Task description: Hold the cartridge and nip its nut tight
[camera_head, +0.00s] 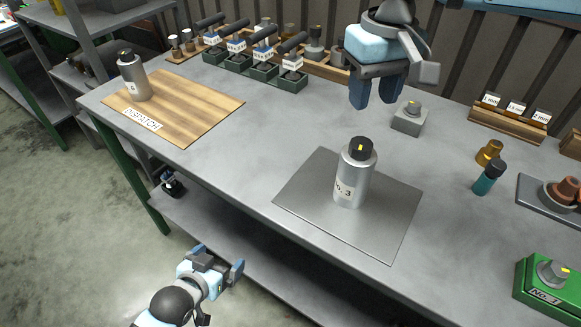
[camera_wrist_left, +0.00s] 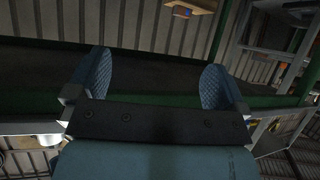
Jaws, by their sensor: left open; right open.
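A silver cartridge (camera_head: 350,186) labelled with a 3 stands upright on a grey metal plate (camera_head: 393,232) near the bench's front edge. Its black nut (camera_head: 361,150) sits on top and has a yellow mark. My left gripper (camera_head: 219,261) is open and empty, low in front of the bench and apart from the cartridge. In the left wrist view its two blue fingers (camera_wrist_left: 155,78) stand wide apart with nothing between them. My right gripper (camera_head: 375,98) is open and empty, pointing down above the bench, behind and above the cartridge.
A wooden dispatch board (camera_head: 190,105) at the left holds another silver cartridge (camera_head: 133,78). A grey block (camera_head: 409,120) stands behind the plate. A brass part (camera_head: 489,152), a teal bottle (camera_head: 484,182) and a green No. 1 fixture (camera_head: 545,292) are at the right. Several green holders line the back.

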